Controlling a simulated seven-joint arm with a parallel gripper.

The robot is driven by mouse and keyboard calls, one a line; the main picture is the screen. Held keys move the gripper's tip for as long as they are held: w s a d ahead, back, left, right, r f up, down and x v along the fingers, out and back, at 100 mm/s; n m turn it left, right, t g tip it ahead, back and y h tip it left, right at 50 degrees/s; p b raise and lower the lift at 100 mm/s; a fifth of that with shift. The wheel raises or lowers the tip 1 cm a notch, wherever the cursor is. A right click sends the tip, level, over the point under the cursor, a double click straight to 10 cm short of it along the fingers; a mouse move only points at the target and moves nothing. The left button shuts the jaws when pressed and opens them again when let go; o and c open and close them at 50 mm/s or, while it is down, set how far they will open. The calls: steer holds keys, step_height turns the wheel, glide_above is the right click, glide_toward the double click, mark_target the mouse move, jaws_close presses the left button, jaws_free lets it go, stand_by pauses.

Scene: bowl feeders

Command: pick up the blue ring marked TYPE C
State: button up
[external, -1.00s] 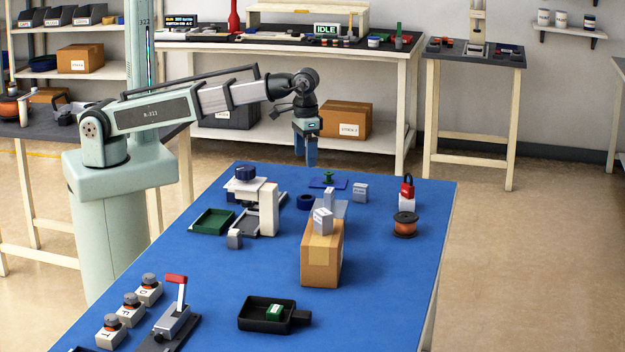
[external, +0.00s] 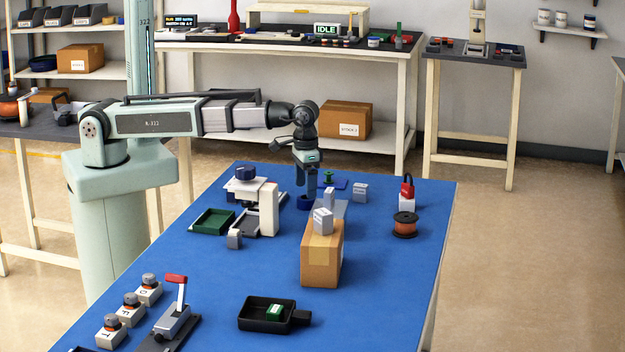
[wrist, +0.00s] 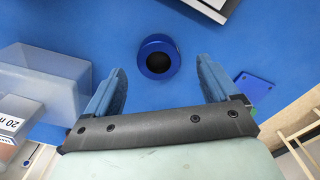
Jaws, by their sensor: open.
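A dark blue ring (external: 305,203) lies on the blue table top behind the cardboard box. In the wrist view the ring (wrist: 158,57) shows as a round blue body with a dark centre hole; no TYPE C marking can be read on it. My gripper (external: 306,188) points down just above the ring in the external view and partly covers it. In the wrist view my gripper (wrist: 161,78) is open and empty, with its blue fingers spread left and right. The ring sits slightly beyond the fingertips, between their lines, and apart from both.
A cardboard box (external: 321,262) with a grey weight (external: 322,220) on top stands in front. A grey translucent block (wrist: 48,78) is close left of the fingers in the wrist view. A blue plate (wrist: 249,90) lies right. A white-grey fixture (external: 268,210) stands left of the ring.

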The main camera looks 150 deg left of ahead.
mark_target(306, 202)
steer(key=shift+w+f, duration=0.1)
steer(key=shift+f, duration=1.55)
steer(key=shift+c, duration=0.5)
steer(key=c, duration=1.1)
